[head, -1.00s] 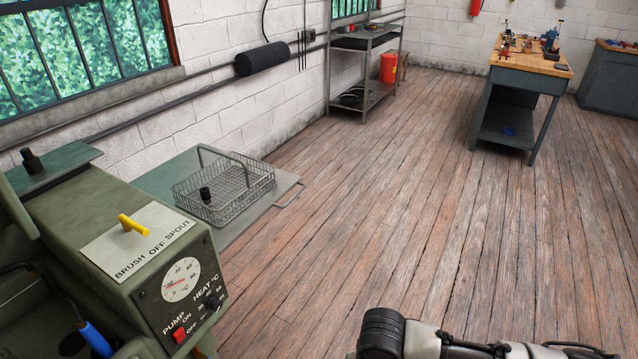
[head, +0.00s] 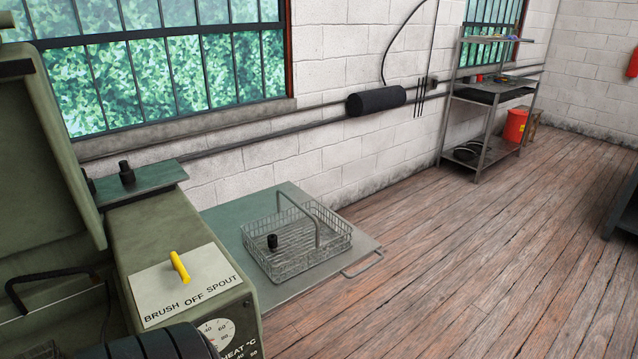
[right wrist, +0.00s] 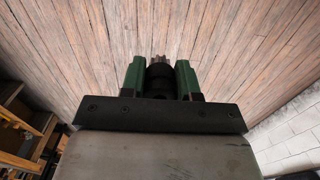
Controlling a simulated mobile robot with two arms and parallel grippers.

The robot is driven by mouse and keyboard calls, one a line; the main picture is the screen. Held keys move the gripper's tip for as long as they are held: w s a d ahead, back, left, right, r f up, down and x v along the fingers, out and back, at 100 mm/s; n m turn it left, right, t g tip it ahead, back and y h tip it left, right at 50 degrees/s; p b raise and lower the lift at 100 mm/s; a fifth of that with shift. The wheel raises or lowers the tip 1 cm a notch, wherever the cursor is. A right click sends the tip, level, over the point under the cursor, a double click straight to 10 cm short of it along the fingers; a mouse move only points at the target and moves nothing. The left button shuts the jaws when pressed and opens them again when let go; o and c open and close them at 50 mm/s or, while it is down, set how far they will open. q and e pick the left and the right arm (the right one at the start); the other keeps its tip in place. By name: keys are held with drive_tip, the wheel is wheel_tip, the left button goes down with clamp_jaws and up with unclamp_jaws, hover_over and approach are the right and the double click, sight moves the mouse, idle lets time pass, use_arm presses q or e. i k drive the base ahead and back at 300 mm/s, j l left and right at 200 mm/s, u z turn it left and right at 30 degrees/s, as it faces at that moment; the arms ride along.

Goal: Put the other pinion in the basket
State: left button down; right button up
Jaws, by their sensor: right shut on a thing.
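My right gripper (right wrist: 160,82) shows in the right wrist view, its two green fingers shut on a dark round part (right wrist: 159,76), which looks like a pinion; its far end shows paler metal. Wooden floor is behind it. In the head view the wire basket (head: 318,262) has a raised handle, and one black pinion (head: 272,241) stands in it on the left side. Another black stepped part (head: 127,174) stands on the green shelf of the washer. The right gripper is not visible in the head view, and my left gripper is in neither view.
The basket sits on a grey-green board (head: 230,228) beside the olive washer (head: 180,220), which has a yellow-handled plate marked "BRUSH OFF SPOUT" (head: 205,285). A dark arm part of mine crosses the bottom left. A shelf rack (head: 490,110) stands farther back.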

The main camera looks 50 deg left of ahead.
sight(322, 238)
drive_tip(key=i+u, duration=0.25)
drive_tip(key=i, duration=1.55)
drive_tip(key=i+u, duration=0.35)
drive_tip(key=i, duration=0.15)
drive_tip(key=i+u, duration=0.4)
drive_tip(key=i, duration=0.15)
drive_tip(key=i+l+u, duration=0.35)
drive_tip(key=i+u, duration=0.15)
drive_tip(key=u, duration=1.85)
